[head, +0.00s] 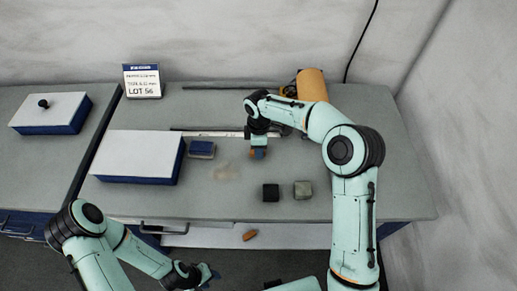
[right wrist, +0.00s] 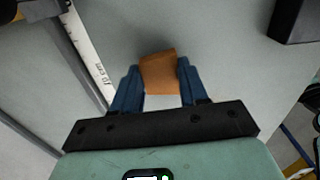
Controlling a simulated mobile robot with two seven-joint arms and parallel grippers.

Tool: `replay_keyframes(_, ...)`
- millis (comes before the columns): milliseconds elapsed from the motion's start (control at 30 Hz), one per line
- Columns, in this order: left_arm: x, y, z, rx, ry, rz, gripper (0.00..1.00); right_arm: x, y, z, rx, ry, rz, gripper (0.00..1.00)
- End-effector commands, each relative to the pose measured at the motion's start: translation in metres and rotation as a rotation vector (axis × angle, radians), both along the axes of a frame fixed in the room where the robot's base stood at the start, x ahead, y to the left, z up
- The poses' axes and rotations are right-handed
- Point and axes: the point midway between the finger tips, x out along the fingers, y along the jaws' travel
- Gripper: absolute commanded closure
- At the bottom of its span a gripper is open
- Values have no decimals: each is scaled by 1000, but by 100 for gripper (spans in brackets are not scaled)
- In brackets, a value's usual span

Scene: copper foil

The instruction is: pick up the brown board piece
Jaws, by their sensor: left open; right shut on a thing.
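The brown board piece (right wrist: 160,73) is a small orange-brown block between the blue fingers of my right gripper (right wrist: 160,85), in the right wrist view. My right gripper is shut on it. In the head view the right gripper (head: 257,151) is over the middle of the grey table, and the brown board piece (head: 252,154) shows partly beside the fingers. I cannot tell whether it touches the table. My left gripper (head: 208,275) is open and empty, low in front of the table.
A ruler (head: 215,133) lies behind the right gripper. A white-topped blue box (head: 137,155) and a small blue block (head: 202,149) are left. A black block (head: 271,193) and a grey-green block (head: 303,190) stand nearer. Another small orange-brown piece (head: 250,235) lies in front of the table.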

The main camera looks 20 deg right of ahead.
Motion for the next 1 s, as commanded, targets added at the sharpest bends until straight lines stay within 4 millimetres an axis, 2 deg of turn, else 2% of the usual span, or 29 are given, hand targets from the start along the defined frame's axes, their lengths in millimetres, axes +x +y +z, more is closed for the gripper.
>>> replay_keyframes(400,21,0,21,0,-24,-1,57,3,1,117,2,-9,1,86)
replay_keyframes(600,34,0,31,0,-38,0,57,2,1,162,1,-7,0,86)
replay_keyframes(800,40,0,36,0,-46,0,57,1,1,184,0,-3,2,86)
replay_keyframes(1000,40,0,36,0,-46,0,57,0,0,188,0,0,1,86)
